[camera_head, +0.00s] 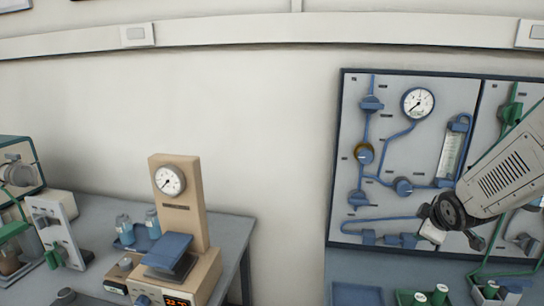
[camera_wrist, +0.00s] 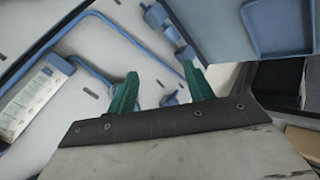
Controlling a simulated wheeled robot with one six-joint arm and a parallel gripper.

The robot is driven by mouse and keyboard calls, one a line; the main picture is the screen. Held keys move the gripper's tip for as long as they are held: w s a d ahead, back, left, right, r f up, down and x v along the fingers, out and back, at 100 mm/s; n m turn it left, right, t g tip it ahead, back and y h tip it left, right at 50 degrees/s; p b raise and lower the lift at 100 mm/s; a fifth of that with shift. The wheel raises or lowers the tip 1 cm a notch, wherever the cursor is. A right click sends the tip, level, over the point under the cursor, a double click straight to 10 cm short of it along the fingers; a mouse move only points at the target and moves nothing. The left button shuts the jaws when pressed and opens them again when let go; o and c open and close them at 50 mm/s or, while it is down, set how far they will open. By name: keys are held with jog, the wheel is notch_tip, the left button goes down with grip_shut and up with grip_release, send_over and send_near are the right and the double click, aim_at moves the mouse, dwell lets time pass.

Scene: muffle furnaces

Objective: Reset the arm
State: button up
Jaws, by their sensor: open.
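My gripper shows in the wrist view (camera_wrist: 162,92) as two green fingers standing apart on a dark mount. The space between the fingers is empty, and they touch nothing that I can see. In the head view my arm comes in from the right edge, in front of the wall panel (camera_head: 352,100). The fingers are hard to make out there. Behind the fingers, the wrist view shows the panel with its blue tubing (camera_wrist: 125,45) and a clear flow tube (camera_wrist: 28,105), all tilted.
The panel carries a round gauge (camera_head: 417,103), blue valves and blue pipes. A grey bench (camera_head: 225,232) at left holds a beige device (camera_head: 180,200) with a gauge. Bare wall lies between.

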jog(key=s+a+r+m+g, duration=0.2)
jog(key=s+a+r+m, duration=0.1)
jog(key=s, duration=0.7)
jog(key=s+a+r+m+g+y, duration=0.1)
jog(key=s+a+r+m+g, duration=0.2)
jog(key=s+a, duration=0.3)
jog(key=s+a+r+m+g+y, duration=0.1)
jog(key=s+a+r+m+g, duration=0.1)
jog(key=s, duration=1.4)
jog(key=a+r+m, duration=0.1)
jog(key=a+m, duration=0.1)
jog(key=shift+a+r+g, duration=0.25)
jog(key=shift+a+g, duration=0.05)
jog(key=shift+a, duration=0.05)
